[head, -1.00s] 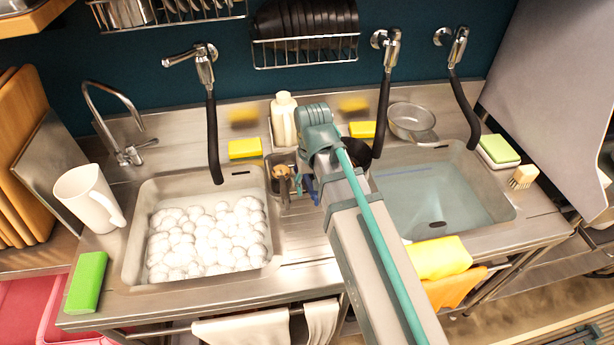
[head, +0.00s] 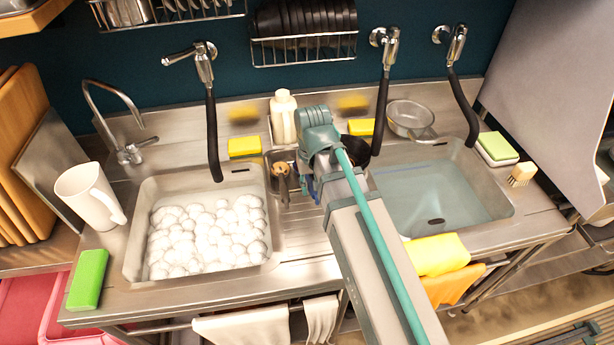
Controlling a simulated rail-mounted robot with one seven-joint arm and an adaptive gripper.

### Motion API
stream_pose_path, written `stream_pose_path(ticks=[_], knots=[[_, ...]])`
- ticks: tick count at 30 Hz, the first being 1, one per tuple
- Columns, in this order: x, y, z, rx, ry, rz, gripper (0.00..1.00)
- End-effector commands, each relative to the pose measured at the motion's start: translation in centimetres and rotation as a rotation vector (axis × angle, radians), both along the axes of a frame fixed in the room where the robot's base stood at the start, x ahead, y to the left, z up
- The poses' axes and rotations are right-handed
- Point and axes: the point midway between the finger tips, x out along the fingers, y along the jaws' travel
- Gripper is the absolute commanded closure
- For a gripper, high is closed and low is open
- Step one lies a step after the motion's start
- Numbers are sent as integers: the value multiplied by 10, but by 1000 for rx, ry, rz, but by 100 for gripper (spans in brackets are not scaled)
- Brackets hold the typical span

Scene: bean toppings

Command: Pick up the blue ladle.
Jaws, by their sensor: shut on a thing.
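My arm reaches up from the lower right to its teal wrist above the strip between the two sinks. My gripper is shut on the blue ladle, with the fingers mostly hidden behind my arm. A small piece of the blue ladle (head: 311,187) shows just left of my arm, beside the drainer strip. The rest of the ladle is hidden, so I cannot tell whether it touches the counter.
The right sink (head: 480,212) holds water. A soap bottle (head: 283,118), yellow sponges (head: 245,146), a strainer (head: 410,116) and hanging black hoses (head: 213,140) stand close around my wrist.

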Motion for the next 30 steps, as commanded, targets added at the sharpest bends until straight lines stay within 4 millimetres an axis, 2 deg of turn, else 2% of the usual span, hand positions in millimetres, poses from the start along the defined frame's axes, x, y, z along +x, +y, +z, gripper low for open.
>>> stream_pose_path(ticks=[1,7,14,30], knots=[[-2,1,-5,4,7,2,100],[-2,2,-5,5,8,3,100],[-1,2,6,5,6,3,100],[1,1,70,2,0,1,100]])
